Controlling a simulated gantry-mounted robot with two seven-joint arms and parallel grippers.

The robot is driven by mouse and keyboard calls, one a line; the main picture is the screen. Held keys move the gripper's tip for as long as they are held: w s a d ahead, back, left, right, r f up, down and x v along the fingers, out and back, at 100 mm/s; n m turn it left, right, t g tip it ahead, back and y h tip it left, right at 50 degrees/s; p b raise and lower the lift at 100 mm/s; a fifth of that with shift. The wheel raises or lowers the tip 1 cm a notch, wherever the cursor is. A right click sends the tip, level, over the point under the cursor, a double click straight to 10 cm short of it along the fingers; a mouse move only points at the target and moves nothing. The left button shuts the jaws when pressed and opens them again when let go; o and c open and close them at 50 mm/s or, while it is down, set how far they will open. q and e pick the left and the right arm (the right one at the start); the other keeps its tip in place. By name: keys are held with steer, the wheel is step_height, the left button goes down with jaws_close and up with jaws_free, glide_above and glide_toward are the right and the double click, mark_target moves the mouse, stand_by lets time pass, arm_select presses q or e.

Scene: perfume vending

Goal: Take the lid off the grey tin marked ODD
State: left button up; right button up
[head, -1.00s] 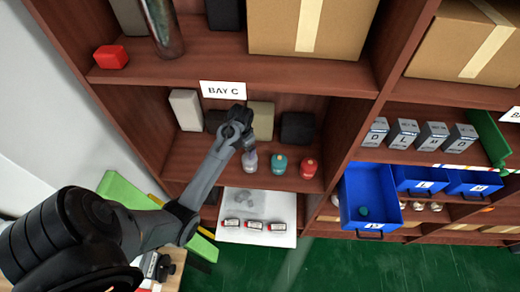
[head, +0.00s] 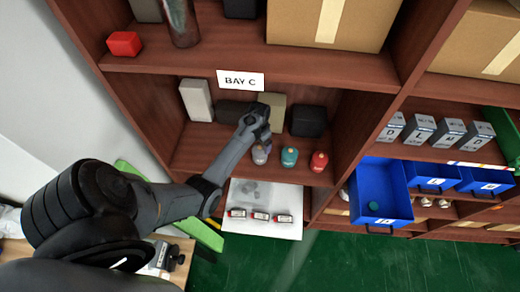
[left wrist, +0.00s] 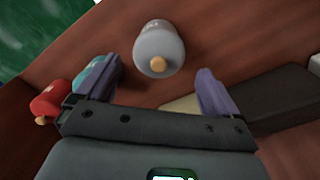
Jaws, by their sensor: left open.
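A small grey rounded tin (head: 260,154) stands on the BAY C shelf, left of a teal one (head: 289,156) and a red one (head: 319,161). In the left wrist view the grey tin (left wrist: 158,42) shows a gold knob (left wrist: 158,64) on its lid. The marking on it is too small to read. My left gripper (head: 262,134) is just above and behind the grey tin in the head view. In the left wrist view my left gripper (left wrist: 152,78) is open and empty, its purple fingers spread to either side of the knob. My right gripper is out of view.
Dark and pale boxes stand behind, among them a black box (head: 309,121) and a white box (head: 196,100). A white tray (head: 266,198) with several red-ended items is below. Blue bins (head: 378,180) and lettered grey boxes (head: 452,132) are at right.

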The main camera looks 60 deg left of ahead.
mark_target(260, 147)
arm_select(q)
steer(key=shift+w+f, duration=0.15)
steer(key=shift+f, duration=1.6)
steer(key=c, duration=1.3)
steer(key=shift+o, duration=0.2)
